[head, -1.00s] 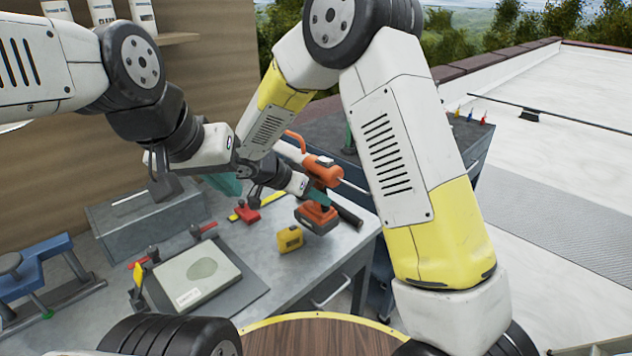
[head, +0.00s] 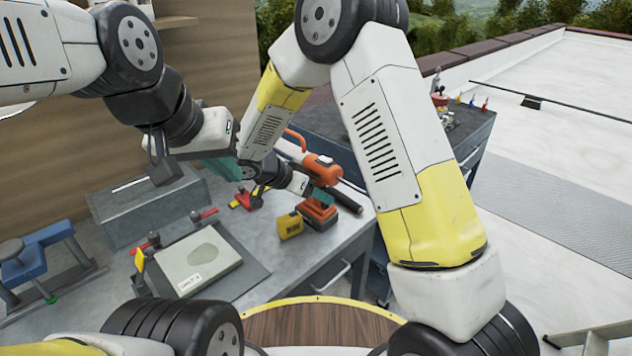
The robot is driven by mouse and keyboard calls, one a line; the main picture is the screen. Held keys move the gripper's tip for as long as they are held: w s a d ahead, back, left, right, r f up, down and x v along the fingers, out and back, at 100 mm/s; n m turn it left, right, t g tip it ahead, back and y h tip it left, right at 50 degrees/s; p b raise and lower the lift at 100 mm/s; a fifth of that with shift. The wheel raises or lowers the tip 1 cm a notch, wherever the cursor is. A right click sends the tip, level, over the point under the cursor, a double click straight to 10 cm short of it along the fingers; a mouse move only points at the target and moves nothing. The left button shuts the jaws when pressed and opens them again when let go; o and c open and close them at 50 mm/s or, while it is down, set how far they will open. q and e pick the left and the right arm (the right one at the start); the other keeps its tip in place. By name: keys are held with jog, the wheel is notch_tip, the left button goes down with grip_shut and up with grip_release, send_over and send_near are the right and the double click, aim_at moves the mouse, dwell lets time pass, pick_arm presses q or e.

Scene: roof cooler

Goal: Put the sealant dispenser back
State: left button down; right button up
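Whether the base touches the bench is unclear. My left gripper (head: 226,168) is left of the dispenser, above the bench and apart from it, with teal fingertips pointing right. Its finger gap cannot be made out.
A yellow box-like item (head: 290,225) sits close beside the battery base. A black bar (head: 348,203) lies right of it. A dark cabinet (head: 470,130) stands behind right.

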jog(key=shift+r, duration=0.1)
jog(key=shift+s+a+r, duration=0.1)
jog(key=shift+a+r, duration=0.1)
jog(key=shift+r, duration=0.1)
jog(key=v, duration=1.1)
jog(key=s+d+r+n+g+y, duration=0.2)
jog(key=s+d+r, duration=0.15)
jog(key=d, duration=0.35)
jog(key=s+d+r+n+g+y, duration=0.1)
jog(key=s+d+r+y, duration=0.2)
jog(key=d, duration=0.4)
jog(key=s+d+r+n+t+y, duration=0.4)
jog(key=s+d+r, duration=0.3)
jog(key=s, duration=0.4)
jog(key=shift+d+n+y, duration=0.35)
jog(key=shift+n+y, duration=0.05)
jog(key=shift+n, duration=0.4)
jog(key=shift+s+r, duration=0.1)
